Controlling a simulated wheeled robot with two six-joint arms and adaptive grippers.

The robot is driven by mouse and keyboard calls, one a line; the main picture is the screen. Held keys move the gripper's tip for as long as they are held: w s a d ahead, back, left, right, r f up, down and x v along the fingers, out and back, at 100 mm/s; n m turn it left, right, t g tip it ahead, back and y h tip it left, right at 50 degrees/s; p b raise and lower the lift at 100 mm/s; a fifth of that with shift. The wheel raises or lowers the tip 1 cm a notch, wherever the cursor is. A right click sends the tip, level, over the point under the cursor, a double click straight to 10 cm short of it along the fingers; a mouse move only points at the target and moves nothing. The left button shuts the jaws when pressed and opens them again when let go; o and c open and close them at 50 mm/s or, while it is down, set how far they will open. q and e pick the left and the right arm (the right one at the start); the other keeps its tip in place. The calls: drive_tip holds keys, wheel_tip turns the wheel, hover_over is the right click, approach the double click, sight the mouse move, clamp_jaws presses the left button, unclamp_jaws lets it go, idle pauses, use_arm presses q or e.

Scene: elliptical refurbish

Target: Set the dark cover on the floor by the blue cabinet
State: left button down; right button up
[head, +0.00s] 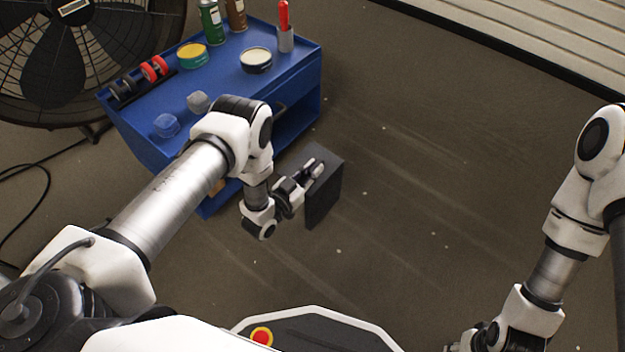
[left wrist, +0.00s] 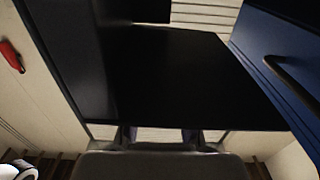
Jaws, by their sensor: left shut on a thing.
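The dark cover (head: 324,196) is a flat, dark rectangular panel to the right of the blue cabinet (head: 307,82). My left gripper (head: 314,172) is shut on its upper left part, and the panel stands roughly upright. I cannot tell whether its lower edge touches the floor (head: 420,190). In the left wrist view the dark cover (left wrist: 185,75) fills the middle, beyond the fingertips (left wrist: 158,135). The blue cabinet (left wrist: 285,60) with a dark handle is at the right there. My right gripper (head: 468,342) is at the bottom edge, mostly cut off.
A large fan (head: 60,60) stands at the left. The floor right of the cover is clear.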

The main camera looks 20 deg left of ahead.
use_arm(q)
wheel_tip(320, 180, down, 4)
drive_tip(key=shift+r+b, duration=0.2)
drive_tip(key=shift+b, duration=1)
drive_tip(key=c, duration=1.5)
unclamp_jaws()
drive_tip(key=o, duration=0.4)
drive_tip(key=shift+c, duration=0.2)
